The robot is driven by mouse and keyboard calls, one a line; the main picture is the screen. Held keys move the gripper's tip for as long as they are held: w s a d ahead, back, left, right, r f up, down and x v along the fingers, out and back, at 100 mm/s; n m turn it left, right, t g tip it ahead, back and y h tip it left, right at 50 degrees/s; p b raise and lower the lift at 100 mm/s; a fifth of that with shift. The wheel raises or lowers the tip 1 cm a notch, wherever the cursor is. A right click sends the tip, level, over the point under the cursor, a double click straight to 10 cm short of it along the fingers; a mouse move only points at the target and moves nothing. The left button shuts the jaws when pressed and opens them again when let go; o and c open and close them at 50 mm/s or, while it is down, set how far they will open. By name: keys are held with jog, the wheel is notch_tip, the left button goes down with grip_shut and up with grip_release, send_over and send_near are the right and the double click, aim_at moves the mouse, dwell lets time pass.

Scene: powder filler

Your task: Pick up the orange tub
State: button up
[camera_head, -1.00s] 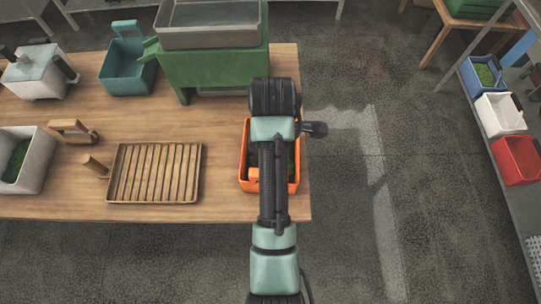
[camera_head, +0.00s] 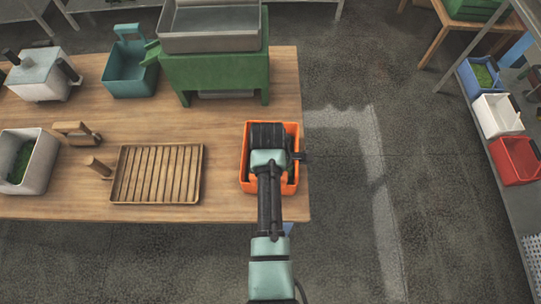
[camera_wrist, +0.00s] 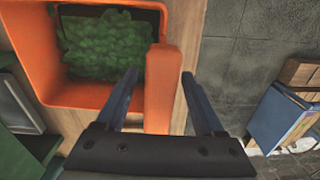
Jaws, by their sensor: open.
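The orange tub (camera_head: 243,160) stands near the right end of the wooden table, with my arm over it and hiding much of its inside. In the wrist view the tub (camera_wrist: 35,50) is open-topped and holds green leafy stuff (camera_wrist: 105,45). My gripper (camera_wrist: 160,75) is open, one dark finger on each side of an upright orange part of the tub, which looks like its handle or near wall. I cannot tell whether either finger touches it. The fingers are hidden in the head view.
A slatted wooden tray (camera_head: 157,174) lies left of the tub. A green stand with a metal pan (camera_head: 212,27) is behind it. A teal tub (camera_head: 130,78) and a white tub (camera_head: 38,165) stand farther left. Open floor lies to the right, before a shelf of tubs.

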grip_shut()
dwell(1.4)
